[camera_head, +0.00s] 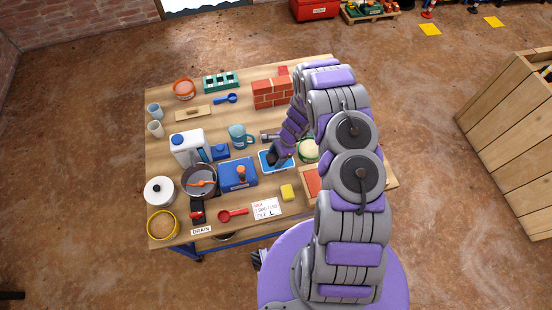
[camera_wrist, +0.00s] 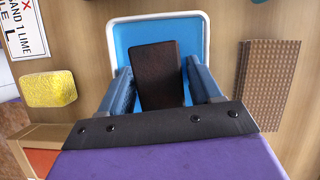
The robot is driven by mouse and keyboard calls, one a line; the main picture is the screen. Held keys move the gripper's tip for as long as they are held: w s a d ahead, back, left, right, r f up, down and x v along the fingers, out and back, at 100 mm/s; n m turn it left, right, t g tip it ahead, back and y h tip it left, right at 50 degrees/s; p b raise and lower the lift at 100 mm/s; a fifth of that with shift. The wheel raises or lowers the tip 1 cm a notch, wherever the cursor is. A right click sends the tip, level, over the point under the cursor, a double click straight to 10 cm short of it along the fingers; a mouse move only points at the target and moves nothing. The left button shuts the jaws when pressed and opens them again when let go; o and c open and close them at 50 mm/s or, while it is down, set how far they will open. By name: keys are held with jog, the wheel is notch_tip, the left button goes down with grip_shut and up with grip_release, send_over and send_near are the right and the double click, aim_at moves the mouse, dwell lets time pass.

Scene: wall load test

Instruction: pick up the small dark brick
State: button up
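The small dark brick (camera_wrist: 157,75) lies in a blue tray with a white rim (camera_wrist: 201,20) in the wrist view. My gripper (camera_wrist: 157,80) is open, with one finger on each side of the brick. A narrow gap shows between the brick and each finger, and nothing is held. In the head view my gripper (camera_head: 280,158) is over the blue tray (camera_head: 264,160), and I cannot make out the brick there; the gripper covers much of the tray.
A yellow sponge (camera_head: 287,192) lies near the tray, beside a sign card (camera_head: 266,208). A brown textured block (camera_wrist: 267,85) lies right of the tray in the wrist view. A blue box (camera_head: 238,174), a teal mug (camera_head: 240,136) and a stack of red bricks (camera_head: 271,93) crowd the table.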

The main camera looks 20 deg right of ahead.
aim_at(276, 156)
jog(key=c, duration=1)
jog(key=shift+r, duration=0.1)
notch_tip(276, 156, up, 10)
jog(key=p, duration=0.2)
jog(key=shift+p, duration=0.3)
jog(key=o, duration=0.9)
jog(key=c, duration=0.5)
